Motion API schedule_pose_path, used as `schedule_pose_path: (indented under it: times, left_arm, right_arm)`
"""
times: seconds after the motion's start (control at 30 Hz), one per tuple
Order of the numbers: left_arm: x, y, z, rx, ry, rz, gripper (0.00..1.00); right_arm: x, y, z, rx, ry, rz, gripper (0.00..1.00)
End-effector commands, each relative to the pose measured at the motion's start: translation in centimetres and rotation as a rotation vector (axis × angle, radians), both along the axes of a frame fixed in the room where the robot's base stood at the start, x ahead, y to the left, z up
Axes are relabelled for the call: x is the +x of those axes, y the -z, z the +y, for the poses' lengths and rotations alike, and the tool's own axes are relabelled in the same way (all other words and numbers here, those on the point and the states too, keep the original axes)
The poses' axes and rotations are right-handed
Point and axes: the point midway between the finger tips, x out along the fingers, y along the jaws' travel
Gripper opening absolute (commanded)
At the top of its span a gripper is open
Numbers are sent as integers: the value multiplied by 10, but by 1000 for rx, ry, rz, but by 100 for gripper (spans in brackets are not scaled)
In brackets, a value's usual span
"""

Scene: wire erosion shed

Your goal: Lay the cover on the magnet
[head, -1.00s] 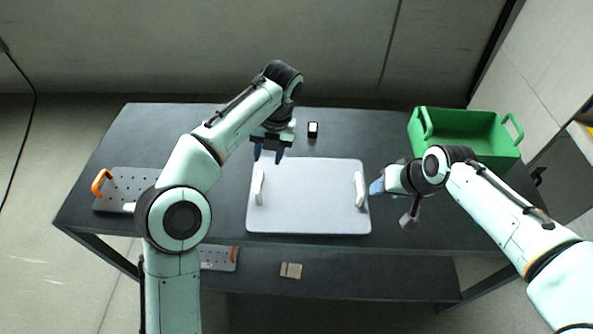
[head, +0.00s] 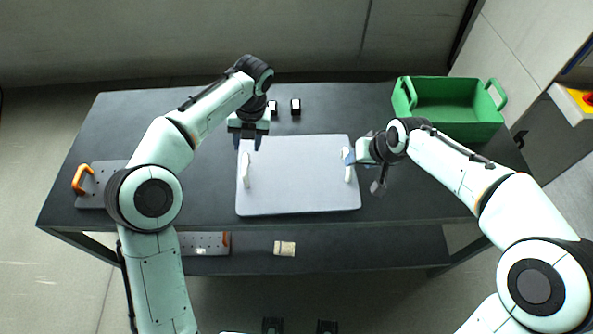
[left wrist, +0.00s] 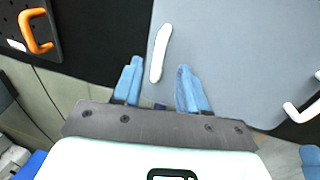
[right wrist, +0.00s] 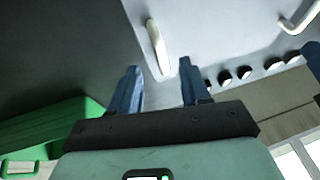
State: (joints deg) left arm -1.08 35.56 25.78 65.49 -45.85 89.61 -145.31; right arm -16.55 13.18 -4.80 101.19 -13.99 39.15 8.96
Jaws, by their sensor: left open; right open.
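The cover is most likely the light grey panel (head: 298,180) lying flat on the dark table. It has a white left handle (head: 245,170) and a white right handle (head: 348,174). My left gripper (head: 248,143) is open and empty near the left handle's far end; in the left wrist view that handle (left wrist: 161,50) shows between and beyond the fingertips. My right gripper (head: 349,156) is open at the right handle; in the right wrist view the handle (right wrist: 156,48) lies between and beyond the fingers. I cannot tell for sure which thing is the magnet.
A perforated grey plate with an orange handle (head: 80,180) lies at the table's left. Another perforated plate (head: 203,244) and a small tan block (head: 284,248) are on the lower shelf. A green crate (head: 455,108) stands at the back right. Small black blocks (head: 296,107) stand behind the panel.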

Motion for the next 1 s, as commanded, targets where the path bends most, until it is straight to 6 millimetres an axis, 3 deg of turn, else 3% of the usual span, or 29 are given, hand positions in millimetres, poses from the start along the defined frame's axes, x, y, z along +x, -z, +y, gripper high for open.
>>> schedule_pose_path:
  times: [0.2, 0.4, 0.87, 0.97, 1.0]
  left_arm:
    - [-2, 43, 9, 1, -1, 4, 43]
    - [-2, 69, 14, 1, 0, 2, 43]
    - [-2, 80, 16, 0, 0, 0, 43]
    - [-2, 80, 15, 0, 1, 0, 16]
    - [-2, 80, 15, 0, 0, 0, 3]
  right_arm:
    - [15, 41, 10, -1, -1, 4, 46]
    - [24, 64, 17, 0, 0, 2, 46]
    - [29, 74, 19, 1, 0, -1, 46]
    - [29, 74, 19, 1, 0, 0, 20]
    - [29, 74, 19, 1, 0, 0, 7]
